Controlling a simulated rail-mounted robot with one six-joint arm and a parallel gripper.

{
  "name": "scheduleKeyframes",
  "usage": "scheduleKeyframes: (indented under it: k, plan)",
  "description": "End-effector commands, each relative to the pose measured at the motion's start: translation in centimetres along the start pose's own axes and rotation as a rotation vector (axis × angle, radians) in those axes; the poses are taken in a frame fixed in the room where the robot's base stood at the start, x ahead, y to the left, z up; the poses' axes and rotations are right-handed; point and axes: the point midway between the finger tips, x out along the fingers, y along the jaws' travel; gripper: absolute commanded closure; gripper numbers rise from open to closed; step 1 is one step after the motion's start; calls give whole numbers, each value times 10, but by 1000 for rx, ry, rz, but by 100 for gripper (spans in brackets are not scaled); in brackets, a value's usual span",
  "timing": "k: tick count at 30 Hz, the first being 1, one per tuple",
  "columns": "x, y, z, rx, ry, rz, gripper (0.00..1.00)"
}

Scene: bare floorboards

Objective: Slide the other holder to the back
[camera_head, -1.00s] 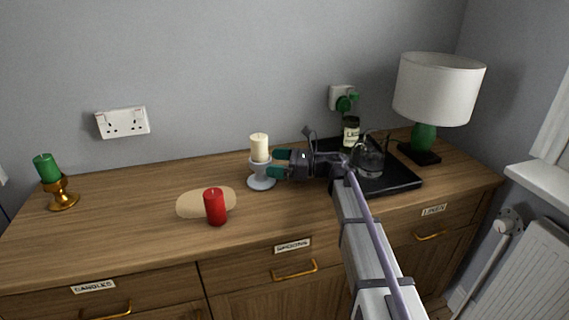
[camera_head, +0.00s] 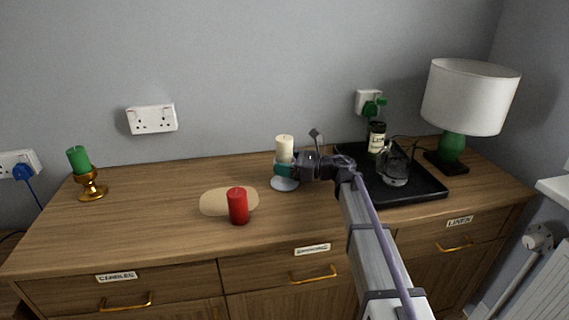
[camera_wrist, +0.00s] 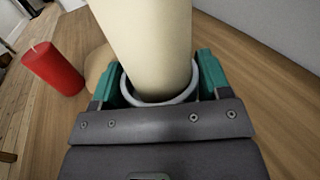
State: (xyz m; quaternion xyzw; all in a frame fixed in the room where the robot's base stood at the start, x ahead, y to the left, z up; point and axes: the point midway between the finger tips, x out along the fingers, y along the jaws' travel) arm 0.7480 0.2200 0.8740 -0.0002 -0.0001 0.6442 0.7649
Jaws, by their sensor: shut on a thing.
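The holder's base looks to rest on the wood. A brass holder (camera_head: 92,188) with a green candle (camera_head: 78,160) stands at the far left, near the back.
A red candle (camera_head: 238,206) stands at the front edge of a pale oval mat (camera_head: 213,203), left of the white holder. Bare wood lies behind the mat.

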Motion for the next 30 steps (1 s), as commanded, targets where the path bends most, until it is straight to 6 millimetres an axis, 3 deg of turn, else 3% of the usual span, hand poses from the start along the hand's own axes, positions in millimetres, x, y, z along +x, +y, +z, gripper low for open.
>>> scheduleKeyframes:
  k: [8, 17, 30]
  plan:
    - [0, 0, 0, 0, 0, -1, 68]
    - [2, -10, 0, 0, 0, -1, 69]
    - [15, -56, 0, 0, 0, 0, 69]
